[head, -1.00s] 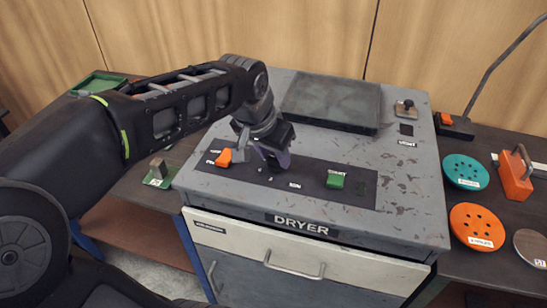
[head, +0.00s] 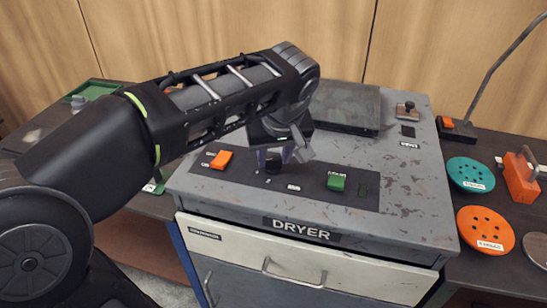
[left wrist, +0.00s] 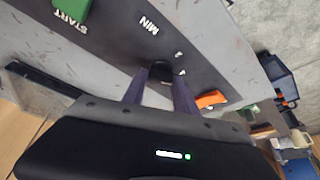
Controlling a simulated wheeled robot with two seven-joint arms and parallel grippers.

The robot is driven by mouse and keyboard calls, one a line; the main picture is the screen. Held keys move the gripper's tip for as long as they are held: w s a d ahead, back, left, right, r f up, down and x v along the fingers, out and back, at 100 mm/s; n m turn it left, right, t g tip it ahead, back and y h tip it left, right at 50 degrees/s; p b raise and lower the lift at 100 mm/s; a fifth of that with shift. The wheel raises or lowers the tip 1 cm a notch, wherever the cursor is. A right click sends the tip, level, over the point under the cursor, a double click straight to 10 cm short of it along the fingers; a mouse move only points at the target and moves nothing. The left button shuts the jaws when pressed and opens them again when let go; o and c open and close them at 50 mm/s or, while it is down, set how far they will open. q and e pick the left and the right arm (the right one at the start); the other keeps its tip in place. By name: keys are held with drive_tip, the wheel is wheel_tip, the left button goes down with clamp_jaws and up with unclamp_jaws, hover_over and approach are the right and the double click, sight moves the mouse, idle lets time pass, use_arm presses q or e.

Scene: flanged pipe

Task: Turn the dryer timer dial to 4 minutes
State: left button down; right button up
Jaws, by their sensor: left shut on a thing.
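The black timer dial (head: 273,167) sits on the dark control strip on top of the dryer, between the orange switch and the green START button. In the left wrist view the dial (left wrist: 164,69) lies between my two purple fingertips. My left gripper (head: 275,157) comes down on it from above and is shut on it; in the left wrist view the gripper (left wrist: 160,77) has a finger on each side. The dial's pointer and most scale marks are hidden or too small to read. My right gripper is not in view.
The orange switch (head: 221,160) is left of the dial, and the green START button (head: 336,182) is to its right. A dark flat plate (head: 345,103) lies behind on the dryer top. Teal (head: 470,174) and orange (head: 485,229) discs lie on the right table.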

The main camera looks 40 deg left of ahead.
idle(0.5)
use_arm(q)
drive_tip(key=c, duration=1)
unclamp_jaws()
drive_tip(key=shift+o, duration=0.2)
drive_tip(key=shift+r, duration=0.15)
drive_tip(key=p+v, duration=0.1)
drive_tip(key=v, duration=0.6)
drive_tip(key=shift+r, duration=0.25)
drive_tip(key=shift+s+d, duration=0.1)
drive_tip(key=shift+d, duration=0.05)
